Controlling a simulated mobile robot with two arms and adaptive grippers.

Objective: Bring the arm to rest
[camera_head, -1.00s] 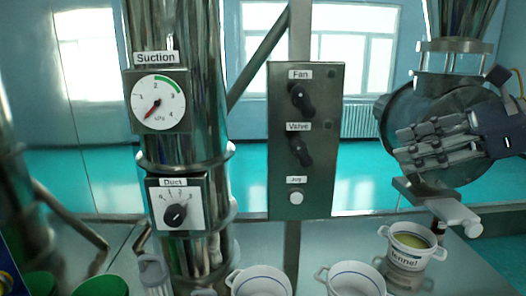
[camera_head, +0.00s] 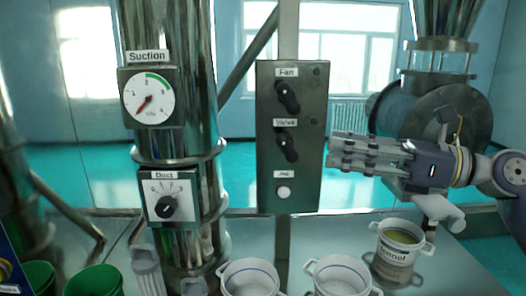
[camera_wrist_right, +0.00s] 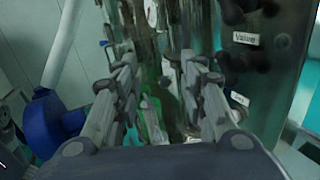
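My right gripper (camera_head: 333,150) is at the right of the head view, its fingers pointing left at the right edge of the control panel (camera_head: 300,187). Whether it touches the panel cannot be told. In the right wrist view its two fingers (camera_wrist_right: 160,75) are spread with a gap between them, and nothing is held. The panel carries a Fan knob (camera_head: 287,96), a Valve knob (camera_head: 287,144) and a pale Jog button (camera_head: 283,192). My left gripper is not in view.
A steel column bears a Suction gauge (camera_head: 150,97), needle low at left, and a Duct dial (camera_head: 168,207). White pots (camera_head: 250,277) stand at the front. A labelled pot (camera_head: 398,250) with yellowish contents stands below my right arm. Green containers (camera_head: 94,280) are at front left.

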